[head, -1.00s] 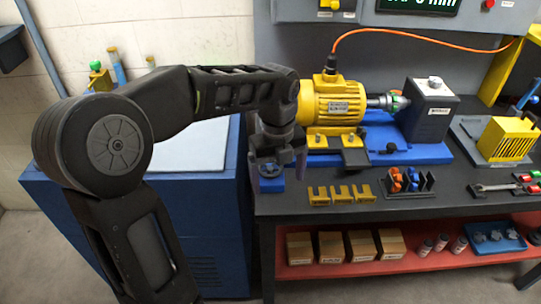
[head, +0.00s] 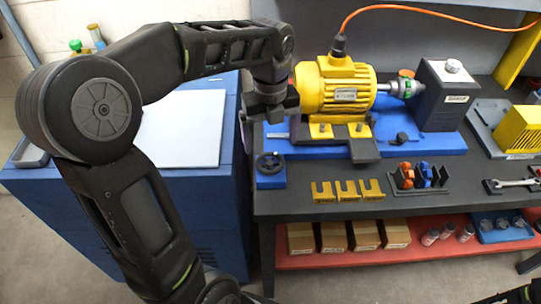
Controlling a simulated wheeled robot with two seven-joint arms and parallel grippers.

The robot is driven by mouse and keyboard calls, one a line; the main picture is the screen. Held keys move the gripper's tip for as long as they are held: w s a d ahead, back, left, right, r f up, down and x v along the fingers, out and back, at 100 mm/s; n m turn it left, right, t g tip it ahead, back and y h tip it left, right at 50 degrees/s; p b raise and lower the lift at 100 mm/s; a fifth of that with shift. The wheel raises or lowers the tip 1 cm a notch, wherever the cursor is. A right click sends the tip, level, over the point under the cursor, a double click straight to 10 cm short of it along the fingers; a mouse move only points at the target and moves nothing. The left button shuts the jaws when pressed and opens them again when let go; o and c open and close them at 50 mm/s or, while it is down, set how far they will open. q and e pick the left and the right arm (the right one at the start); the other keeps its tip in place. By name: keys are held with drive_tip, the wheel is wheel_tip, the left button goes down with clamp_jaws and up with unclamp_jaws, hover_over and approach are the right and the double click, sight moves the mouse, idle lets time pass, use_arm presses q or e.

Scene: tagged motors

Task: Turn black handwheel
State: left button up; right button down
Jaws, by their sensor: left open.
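The black handwheel (head: 270,163) sits on a small blue block (head: 271,181) at the left front corner of the dark workbench, and it is in plain view. My left gripper (head: 268,112) is open and empty. In the picture it is just above the handwheel, apart from it, at the left end of the yellow motor (head: 337,88). The fingertips are small and partly merge with the dark wrist.
The motor stands on a blue base (head: 430,140) with a dark grey box (head: 447,96) at its right. Yellow brackets (head: 347,190) and a black holder (head: 420,180) lie along the front. A blue cabinet (head: 120,200) stands left of the bench.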

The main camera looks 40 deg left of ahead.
sight(270, 163)
use_arm(q)
wheel_tip(270, 163, down, 7)
drive_tip(key=shift+f, duration=0.1)
idle(0.3)
drive_tip(key=c, duration=1.4)
